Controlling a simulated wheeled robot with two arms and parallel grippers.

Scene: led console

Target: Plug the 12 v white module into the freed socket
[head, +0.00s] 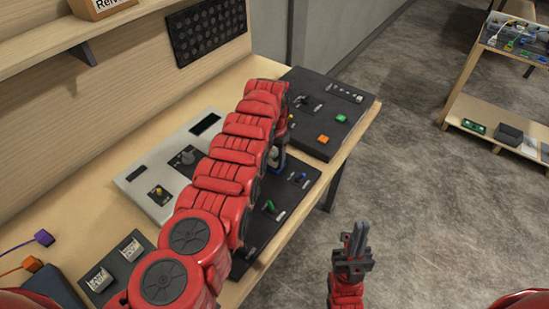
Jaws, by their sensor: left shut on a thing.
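My left arm reaches across the bench, and its gripper (279,158) points down over the dark panel (262,228) near the bench's right edge. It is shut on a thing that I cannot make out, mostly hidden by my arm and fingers. I cannot tell whether that thing is the white module, or whether it touches a socket. The freed socket cannot be made out; my arm covers part of the panel. Two pale labelled modules (131,247) (99,279) sit in dark holders at the lower left. My right gripper (355,238) is empty over the floor, its fingers together.
A light grey console (150,185) with a dark display lies left of my arm. A black box (340,98) with green and orange buttons stands at the far end. Purple (44,237) and orange (31,264) connectors lie at the left.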

